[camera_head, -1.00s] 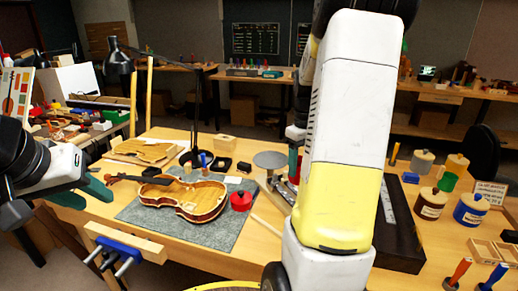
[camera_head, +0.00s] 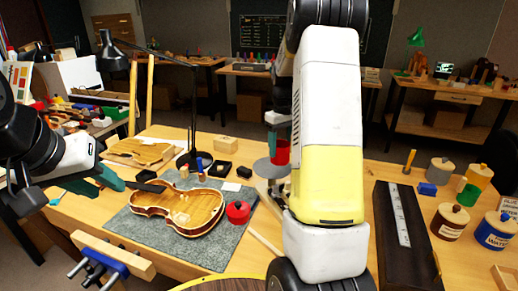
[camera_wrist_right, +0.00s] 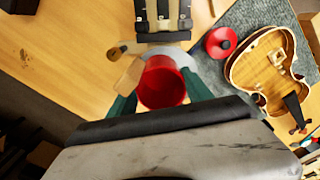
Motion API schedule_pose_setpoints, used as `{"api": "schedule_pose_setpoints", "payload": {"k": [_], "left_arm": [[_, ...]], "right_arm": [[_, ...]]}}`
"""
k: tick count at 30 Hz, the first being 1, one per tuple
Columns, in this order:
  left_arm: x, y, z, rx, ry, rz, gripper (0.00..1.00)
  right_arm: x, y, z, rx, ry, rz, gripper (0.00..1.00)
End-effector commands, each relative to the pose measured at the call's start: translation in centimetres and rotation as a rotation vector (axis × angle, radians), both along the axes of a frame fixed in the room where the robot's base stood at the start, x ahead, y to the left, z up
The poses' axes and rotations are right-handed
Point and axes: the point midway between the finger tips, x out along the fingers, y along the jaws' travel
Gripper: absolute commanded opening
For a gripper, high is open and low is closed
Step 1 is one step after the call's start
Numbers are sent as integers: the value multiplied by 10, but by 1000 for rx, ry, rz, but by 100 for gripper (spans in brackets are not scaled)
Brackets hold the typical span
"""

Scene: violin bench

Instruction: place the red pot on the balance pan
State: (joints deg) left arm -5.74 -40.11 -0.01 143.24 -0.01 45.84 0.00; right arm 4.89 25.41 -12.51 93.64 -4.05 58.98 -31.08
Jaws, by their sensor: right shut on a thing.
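The open red pot (camera_head: 280,152) is between the teal fingers of my right gripper, which are shut on it. In the right wrist view my right gripper (camera_wrist_right: 161,92) has one finger on each side of the pot (camera_wrist_right: 162,80). The round grey balance pan (camera_head: 263,174) is just below the pot in the head view; the pan also shows behind the pot in the wrist view (camera_wrist_right: 196,59). I cannot tell whether pot and pan touch. My arm hides part of the balance. My left gripper (camera_head: 106,180) is at the left, near the violin's neck; its opening is unclear.
A violin (camera_head: 180,207) and a red knobbed lid or lidded pot (camera_head: 238,212) lie on the grey mat (camera_head: 210,248). A desk lamp (camera_head: 193,110) stands behind. A dark box with a ruler (camera_head: 405,235) and several jars are at the right.

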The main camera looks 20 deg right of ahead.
Motion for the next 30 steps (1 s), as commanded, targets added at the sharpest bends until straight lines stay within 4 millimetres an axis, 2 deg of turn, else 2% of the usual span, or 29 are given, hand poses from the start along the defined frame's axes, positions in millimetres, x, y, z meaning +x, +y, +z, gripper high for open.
{"api": "schedule_pose_setpoints", "payload": {"k": [3, 11, 15, 18, 28, 29, 30], "left_arm": [[0, 0, 0, 0, 0, 0, 36], [0, 0, 0, 0, 0, 0, 36], [0, 0, 0, 0, 0, 0, 36], [0, 0, 0, 0, 0, 0, 36], [0, 0, 0, 0, 0, 0, 36], [0, 0, 0, 0, 0, 0, 36], [0, 0, 0, 0, 0, 0, 36]], "right_arm": [[18, 7, -2, 0, 1, 0, 19], [35, 15, -5, 0, 0, 1, 19], [32, 15, -29, 1, 4, -1, 19], [33, 14, -38, 1, 1, -1, 19], [33, 14, -41, 0, 1, -1, 19], [33, 14, -42, 0, 0, -1, 60], [33, 14, -41, 0, 0, -1, 68]]}}
